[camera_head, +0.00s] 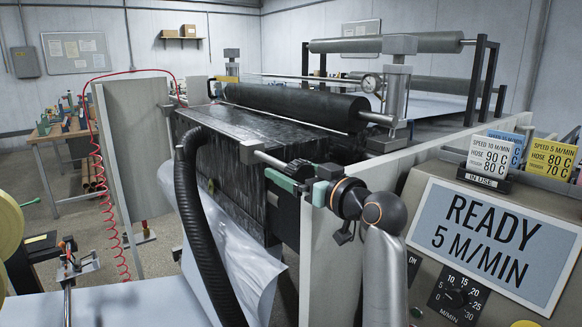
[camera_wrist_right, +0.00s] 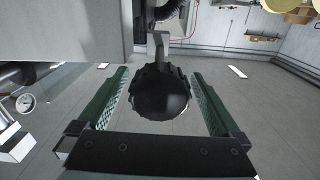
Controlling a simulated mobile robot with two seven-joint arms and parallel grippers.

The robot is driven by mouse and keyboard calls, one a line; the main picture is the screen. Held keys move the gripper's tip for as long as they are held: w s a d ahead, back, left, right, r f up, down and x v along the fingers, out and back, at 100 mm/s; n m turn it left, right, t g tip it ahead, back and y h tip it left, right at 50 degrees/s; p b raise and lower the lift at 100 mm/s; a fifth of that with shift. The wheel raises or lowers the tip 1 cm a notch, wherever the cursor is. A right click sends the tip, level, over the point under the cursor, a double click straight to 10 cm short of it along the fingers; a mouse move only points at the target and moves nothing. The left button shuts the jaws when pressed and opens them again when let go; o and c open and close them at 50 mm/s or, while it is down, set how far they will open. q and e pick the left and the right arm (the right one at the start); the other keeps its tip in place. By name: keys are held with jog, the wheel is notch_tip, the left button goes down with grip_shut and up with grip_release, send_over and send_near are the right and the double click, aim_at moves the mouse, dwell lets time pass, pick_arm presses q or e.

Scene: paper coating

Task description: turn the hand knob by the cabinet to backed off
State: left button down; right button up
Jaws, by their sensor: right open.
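The hand knob (camera_wrist_right: 160,92) is black, round and lobed in the right wrist view, with a grey stem behind it. In the head view a dark part that looks like it (camera_head: 299,168) shows by the coater's near end, partly hidden by the gripper. My right gripper (camera_head: 304,182) is open, with green finger pads. In the right wrist view its two fingers (camera_wrist_right: 160,74) stand on either side of the knob, with a gap on both sides. The cabinet (camera_head: 415,215) is grey, with a "READY 5 M/MIN" display. My left gripper is not in view.
A black hose (camera_head: 190,210) hangs left of the gripper. A pale panel (camera_head: 318,250) stands just below my right wrist. The black roller (camera_head: 290,103) lies behind. Speed cards (camera_head: 490,155) stand on the cabinet, above a dial (camera_head: 458,297).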

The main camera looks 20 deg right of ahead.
jog(key=shift+w+a, duration=0.2)
jog(key=shift+w, duration=0.4)
jog(key=shift+c, duration=0.2)
jog(key=c, duration=1.3)
jog(key=shift+r+m+p, duration=0.1)
jog(key=shift+m+p, duration=0.4)
jog(key=shift+p, duration=0.2)
jog(key=shift+m, duration=0.3)
jog(key=o, duration=1.3)
jog(key=shift+o, duration=0.2)
